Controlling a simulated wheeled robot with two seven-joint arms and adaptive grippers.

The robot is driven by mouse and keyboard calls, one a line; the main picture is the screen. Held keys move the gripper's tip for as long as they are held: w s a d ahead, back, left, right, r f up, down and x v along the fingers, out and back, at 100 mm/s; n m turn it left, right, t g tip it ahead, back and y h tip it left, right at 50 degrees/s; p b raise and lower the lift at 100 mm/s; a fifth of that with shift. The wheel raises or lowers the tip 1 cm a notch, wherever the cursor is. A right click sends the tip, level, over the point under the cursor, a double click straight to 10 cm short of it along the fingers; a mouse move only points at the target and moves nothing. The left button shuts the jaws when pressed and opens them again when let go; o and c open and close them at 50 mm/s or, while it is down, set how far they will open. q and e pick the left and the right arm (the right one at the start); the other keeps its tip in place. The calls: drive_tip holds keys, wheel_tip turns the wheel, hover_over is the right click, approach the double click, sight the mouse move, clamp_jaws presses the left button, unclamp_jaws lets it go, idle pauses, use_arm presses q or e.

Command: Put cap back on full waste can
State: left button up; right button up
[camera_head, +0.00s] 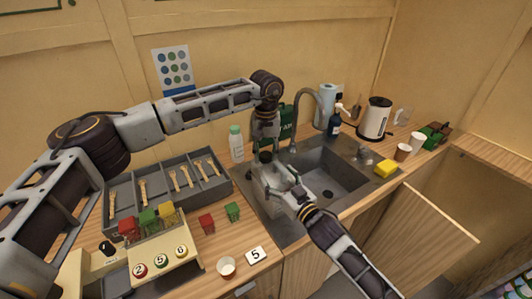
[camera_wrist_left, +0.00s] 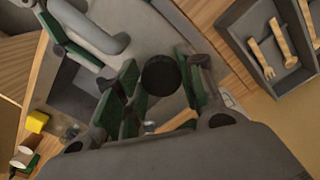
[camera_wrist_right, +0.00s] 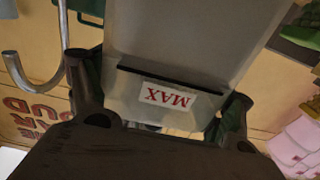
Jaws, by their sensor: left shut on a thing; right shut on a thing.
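The waste can (camera_head: 270,178) is a pale translucent container held over the left side of the sink. In the right wrist view its body (camera_wrist_right: 190,35) bears a dark line and a MAX label. My right gripper (camera_head: 288,192) is shut on the can, with fingers (camera_wrist_right: 160,105) on both sides of it. My left gripper (camera_head: 265,153) is above the can, shut on the dark round cap (camera_wrist_left: 160,75), which sits between its fingertips (camera_wrist_left: 165,85). In the head view the cap is at the can's top. I cannot tell whether it is seated on the opening.
The sink (camera_head: 325,178) has a curved tap (camera_head: 314,98). Behind stand a white bottle (camera_head: 236,143), a green can (camera_head: 287,120) and a kettle (camera_head: 375,118). A yellow sponge (camera_head: 386,169) lies to the right. An open cabinet door (camera_head: 420,230) juts out below. A cutlery tray (camera_head: 115,203) is at left.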

use_arm(q)
drive_tip(key=shift+s+d+m, duration=0.1)
drive_tip(key=shift+d+m, duration=0.05)
drive_tip(key=shift+m, duration=0.75)
use_arm(e)
drive_tip(key=shift+f, duration=0.1)
use_arm(q)
drive_tip(key=o, duration=0.8)
drive_tip(key=shift+c, duration=0.2)
drive_tip(key=shift+o, duration=0.2)
wheel_tip(320, 180, up, 12)
use_arm(e)
drive_tip(key=o, duration=1.7)
drive_tip(key=shift+o, duration=1.1)
